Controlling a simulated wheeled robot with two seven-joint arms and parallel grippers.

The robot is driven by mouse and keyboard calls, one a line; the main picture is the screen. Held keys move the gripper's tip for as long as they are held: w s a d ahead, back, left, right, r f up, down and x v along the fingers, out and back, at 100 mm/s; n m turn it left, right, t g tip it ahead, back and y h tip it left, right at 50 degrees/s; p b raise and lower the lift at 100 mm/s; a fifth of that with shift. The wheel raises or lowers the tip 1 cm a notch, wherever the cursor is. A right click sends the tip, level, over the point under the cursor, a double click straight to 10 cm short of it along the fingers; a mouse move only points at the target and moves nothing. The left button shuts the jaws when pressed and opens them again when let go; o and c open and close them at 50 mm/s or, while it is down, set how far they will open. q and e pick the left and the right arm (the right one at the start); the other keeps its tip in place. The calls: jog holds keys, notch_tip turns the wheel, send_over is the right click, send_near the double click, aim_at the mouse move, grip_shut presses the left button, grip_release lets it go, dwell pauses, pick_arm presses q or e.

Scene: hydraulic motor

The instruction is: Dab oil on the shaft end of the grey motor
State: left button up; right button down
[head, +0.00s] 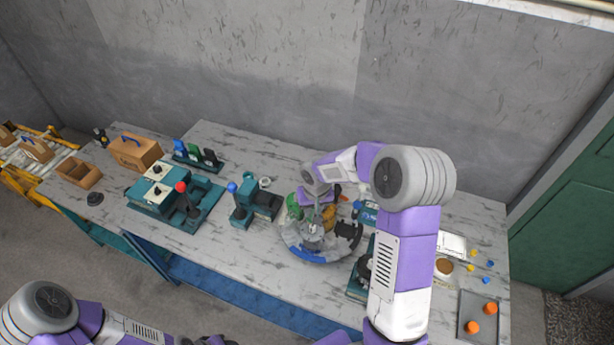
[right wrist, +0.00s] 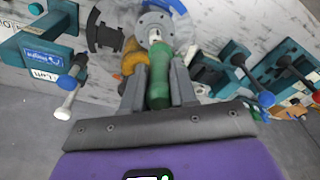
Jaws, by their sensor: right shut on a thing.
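My right gripper (right wrist: 157,82) is shut on a green handle (right wrist: 159,80), seen between its fingers in the right wrist view. A pale tip extends from the handle to a round grey flanged part (right wrist: 155,22), apparently the grey motor; I cannot tell whether they touch. In the head view the right gripper (head: 320,203) is over grey parts (head: 313,232) on a round turntable (head: 322,257) with a blue edge. The arm and gripper partly hide these parts, and the shaft end is not clear. My left arm is at the bottom left; its gripper is at most a dark piece at the bottom edge.
A green part (head: 294,207) and an orange part (right wrist: 133,58) are close to the gripper. Teal fixtures with a blue knob (head: 232,187) and red knob (head: 181,187) stand left. A grey tray (head: 478,304) with orange pieces lies right. The table's back middle is clear.

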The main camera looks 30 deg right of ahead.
jog(key=shift+w+d+r+p, duration=0.4)
jog(key=shift+w+r, duration=0.25)
jog(key=shift+r, duration=0.2)
jog(key=shift+s+d+f+b, duration=0.1)
jog(key=shift+s+f+b, duration=0.05)
jog(key=shift+f+b, duration=0.65)
pick_arm(q)
jog(key=shift+w+f+b, duration=0.2)
jog(key=shift+f+b, duration=0.4)
jog(key=shift+w+f+b, duration=0.2)
jog(key=shift+f+b, duration=0.35)
pick_arm(e)
jog(key=shift+f, duration=2.15)
pick_arm(q)
jog(key=shift+f+b, duration=0.5)
jog(key=shift+b, duration=0.05)
pick_arm(e)
jog(key=shift+f, duration=0.55)
pick_arm(q)
jog(key=shift+f, duration=0.25)
pick_arm(e)
jog(key=shift+f, duration=0.1)
